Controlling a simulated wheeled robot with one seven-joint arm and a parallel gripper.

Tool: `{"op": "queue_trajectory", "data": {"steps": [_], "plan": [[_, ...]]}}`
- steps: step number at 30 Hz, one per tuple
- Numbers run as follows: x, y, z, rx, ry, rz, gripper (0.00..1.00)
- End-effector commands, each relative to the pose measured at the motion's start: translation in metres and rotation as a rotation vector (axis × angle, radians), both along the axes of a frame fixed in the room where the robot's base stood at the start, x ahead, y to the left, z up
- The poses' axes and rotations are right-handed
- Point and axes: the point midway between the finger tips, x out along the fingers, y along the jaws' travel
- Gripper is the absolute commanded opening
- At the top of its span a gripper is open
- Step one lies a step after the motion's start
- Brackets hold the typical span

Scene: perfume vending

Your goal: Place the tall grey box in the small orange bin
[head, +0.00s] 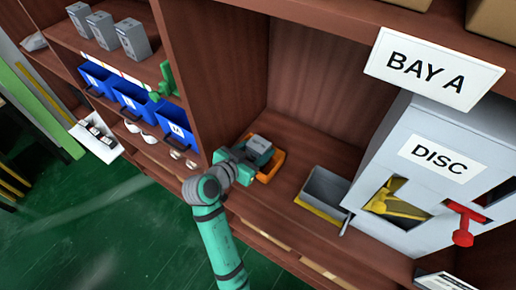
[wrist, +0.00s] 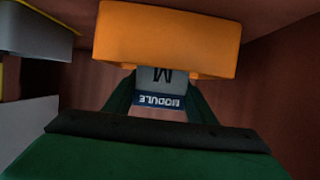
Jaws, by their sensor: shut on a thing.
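The tall grey box (head: 260,144) is at my gripper (head: 246,158), over the small orange bin (head: 272,166) on the brown shelf. In the wrist view my green fingers (wrist: 160,108) are shut on either side of the box (wrist: 158,78), whose dark label reads MODULE upside down. The orange bin's wall (wrist: 168,38) hides part of the box there, so the box looks partly inside the bin. I cannot tell whether it touches the bin's floor.
A grey bin with a yellow edge (head: 325,190) stands right of the orange bin. Farther right is a grey DISC machine (head: 425,150) with a red handle (head: 463,225). A brown upright panel (head: 205,70) stands left. Similar grey boxes (head: 132,40) are on the upper left shelf.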

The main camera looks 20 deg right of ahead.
Motion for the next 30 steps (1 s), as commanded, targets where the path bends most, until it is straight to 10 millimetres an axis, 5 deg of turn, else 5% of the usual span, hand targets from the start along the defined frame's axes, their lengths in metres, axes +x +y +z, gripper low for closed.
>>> {"op": "queue_trajectory", "data": {"steps": [4,5,7,18,30], "plan": [[0.000,0.000,-0.003,-0.001,-0.001,0.000,0.22],[0.000,0.000,-0.003,0.000,0.000,0.000,0.58],[0.000,0.000,-0.003,0.000,0.000,0.000,0.69],[0.000,0.000,0.002,0.001,-0.001,0.000,0.69],[-0.037,0.051,0.028,0.001,-0.002,-0.003,0.69]]}}
